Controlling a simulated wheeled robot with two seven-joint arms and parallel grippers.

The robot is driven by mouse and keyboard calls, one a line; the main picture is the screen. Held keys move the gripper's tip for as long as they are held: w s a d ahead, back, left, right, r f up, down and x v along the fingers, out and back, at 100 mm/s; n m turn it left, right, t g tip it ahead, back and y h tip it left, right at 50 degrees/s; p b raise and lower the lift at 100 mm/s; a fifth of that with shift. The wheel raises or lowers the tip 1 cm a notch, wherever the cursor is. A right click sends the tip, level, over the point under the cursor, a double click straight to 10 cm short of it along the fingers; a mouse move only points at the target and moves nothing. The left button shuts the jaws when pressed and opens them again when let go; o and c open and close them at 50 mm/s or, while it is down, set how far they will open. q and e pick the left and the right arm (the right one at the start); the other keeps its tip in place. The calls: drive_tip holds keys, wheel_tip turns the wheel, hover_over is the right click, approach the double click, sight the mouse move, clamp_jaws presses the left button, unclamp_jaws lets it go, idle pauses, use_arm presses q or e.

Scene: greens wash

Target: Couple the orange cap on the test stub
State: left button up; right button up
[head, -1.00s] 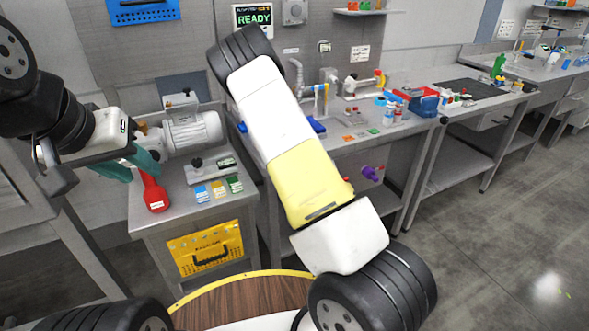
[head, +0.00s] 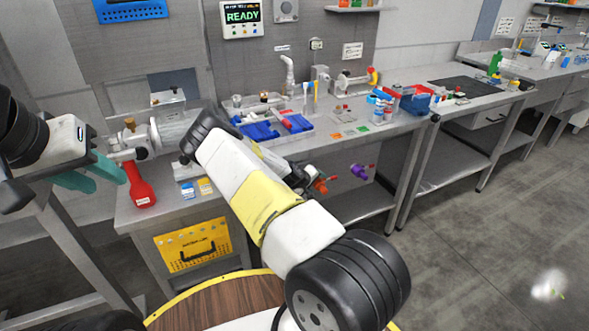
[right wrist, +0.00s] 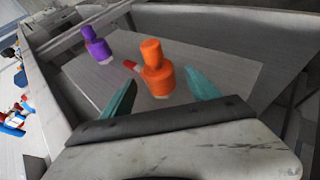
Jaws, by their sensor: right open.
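The orange cap (right wrist: 153,70) stands out ahead of my right gripper (right wrist: 162,92) in the right wrist view. The teal fingers are apart, with the cap's near end close to the gap between their tips; I cannot tell whether they touch it. In the head view the orange cap (head: 320,186) shows below the bench top, just beyond my right arm, which hides that gripper. My left gripper (head: 104,181) has its teal fingers apart and empty, beside a red-handled tool (head: 140,188). I cannot clearly identify the test stub.
A purple cap (head: 359,171) is beside the orange one, also seen in the right wrist view (right wrist: 97,46). The bench (head: 400,128) carries blue trays (head: 262,131), small bottles and fittings. A yellow panel (head: 192,246) is on the left cabinet.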

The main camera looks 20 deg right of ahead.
sight(326, 193)
drive_tip(key=shift+w+d+f, duration=0.15)
drive_tip(key=shift+d+f, duration=0.1)
clamp_jaws()
idle(0.3)
drive_tip(key=shift+s+d, duration=0.15)
drive_tip(key=shift+s, duration=1.25)
drive_tip(key=shift+s+d, duration=0.1)
drive_tip(key=shift+s, duration=1.3)
drive_tip(key=shift+s, duration=0.2)
drive_tip(key=s+r, duration=0.4)
drive_tip(key=shift+d+r, duration=0.15)
drive_tip(key=shift+r, duration=0.1)
